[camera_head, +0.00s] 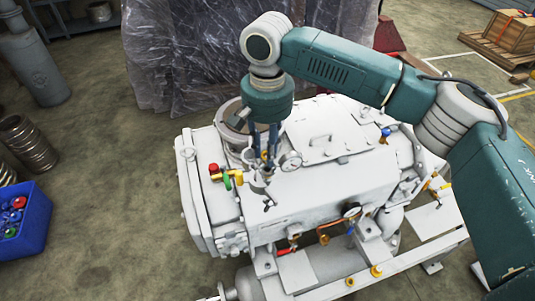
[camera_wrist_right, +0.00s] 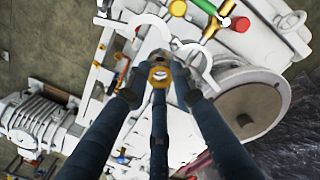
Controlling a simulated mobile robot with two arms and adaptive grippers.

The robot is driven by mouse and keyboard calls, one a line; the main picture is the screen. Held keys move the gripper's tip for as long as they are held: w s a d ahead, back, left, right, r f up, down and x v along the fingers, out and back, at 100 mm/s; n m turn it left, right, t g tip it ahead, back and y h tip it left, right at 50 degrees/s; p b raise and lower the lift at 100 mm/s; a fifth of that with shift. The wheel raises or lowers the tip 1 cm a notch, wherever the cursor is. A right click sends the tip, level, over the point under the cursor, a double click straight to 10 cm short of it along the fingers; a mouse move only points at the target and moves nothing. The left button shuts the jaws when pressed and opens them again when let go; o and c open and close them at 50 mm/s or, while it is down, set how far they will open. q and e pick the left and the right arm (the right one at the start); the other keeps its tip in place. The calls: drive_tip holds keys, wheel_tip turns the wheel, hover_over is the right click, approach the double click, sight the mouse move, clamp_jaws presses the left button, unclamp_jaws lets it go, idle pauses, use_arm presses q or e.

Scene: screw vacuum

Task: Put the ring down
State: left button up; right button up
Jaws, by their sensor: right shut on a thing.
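A small brass-yellow ring (camera_wrist_right: 158,75) shows between my right gripper's fingertips in the right wrist view. My right gripper (camera_wrist_right: 161,88) is shut on it with its three dark blue fingers. In the head view my right gripper (camera_head: 264,160) points down over the left part of the white vacuum machine (camera_head: 320,190); the ring is too small to make out there. A white open clamp (camera_wrist_right: 197,62) with curved arms lies just beyond the fingertips, around a pipe opening partly hidden by the ring and fingers. My left gripper is not in view.
A pipe with a red knob (camera_head: 214,168) and green and yellow parts stands just left of the gripper. A round flange (camera_head: 236,118) is behind it. A blue crate (camera_head: 24,226) with coloured parts stands on the floor at left. A wooden crate (camera_head: 510,32) is far right.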

drive_tip(key=shift+f, duration=1.4)
drive_tip(key=shift+f+p, duration=0.25)
drive_tip(key=shift+p, duration=0.15)
drive_tip(key=shift+f, duration=0.35)
drive_tip(key=o, duration=0.9)
drive_tip(key=shift+r, duration=0.2)
wheel_tip(320, 180, up, 13)
drive_tip(key=b, duration=0.3)
drive_tip(key=shift+f, duration=0.15)
